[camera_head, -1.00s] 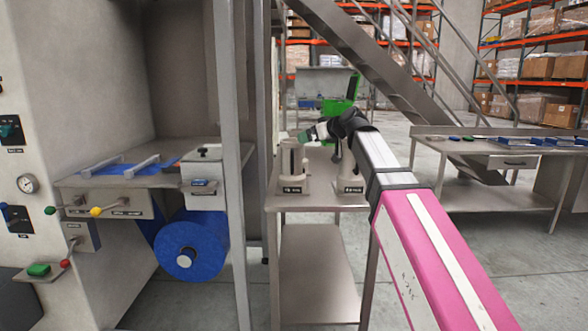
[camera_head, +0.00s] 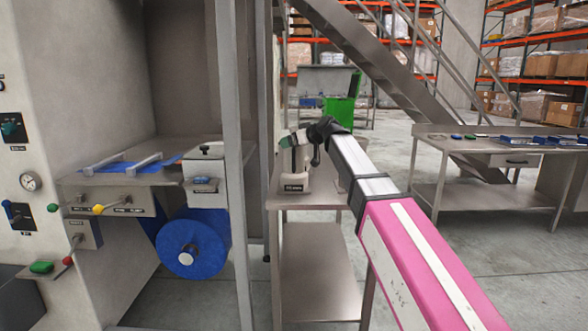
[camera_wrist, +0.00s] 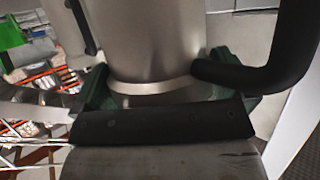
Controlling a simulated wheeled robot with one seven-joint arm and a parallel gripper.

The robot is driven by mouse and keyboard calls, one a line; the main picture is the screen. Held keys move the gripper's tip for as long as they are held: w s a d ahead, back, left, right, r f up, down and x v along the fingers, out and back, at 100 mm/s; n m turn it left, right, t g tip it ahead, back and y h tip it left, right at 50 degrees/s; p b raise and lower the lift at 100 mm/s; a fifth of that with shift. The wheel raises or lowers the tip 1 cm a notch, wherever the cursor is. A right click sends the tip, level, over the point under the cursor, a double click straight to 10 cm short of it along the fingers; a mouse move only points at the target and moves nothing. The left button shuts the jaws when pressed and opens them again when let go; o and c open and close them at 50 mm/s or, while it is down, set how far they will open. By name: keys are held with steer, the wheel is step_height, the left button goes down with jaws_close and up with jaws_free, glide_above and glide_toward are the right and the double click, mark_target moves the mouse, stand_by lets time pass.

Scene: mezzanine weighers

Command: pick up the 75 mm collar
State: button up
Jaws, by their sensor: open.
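The 75 mm collar (camera_head: 295,165) is a grey metal cylinder. It stands upright in a pale holder on a small steel table (camera_head: 328,199), above a dark label that seems to read 75 mm. My gripper (camera_head: 290,138) is at its upper part, reaching in from the right. In the wrist view the metal cylinder (camera_wrist: 145,40) fills the middle. My gripper's green fingertips (camera_wrist: 165,88) show on both sides of it, open, near a pale band. I cannot tell whether either finger touches it. My arm mostly hides a second pale holder (camera_head: 342,183) to the right.
A steel upright (camera_head: 236,150) stands left of the small table, beside a machine with a blue roll (camera_head: 190,245). A long bench (camera_head: 480,149) with small blue items stands at the right. A staircase (camera_head: 370,60) rises behind. The small table's front is clear.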

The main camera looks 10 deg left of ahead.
steer(key=c, duration=1.3)
steer(key=shift+c, duration=0.2)
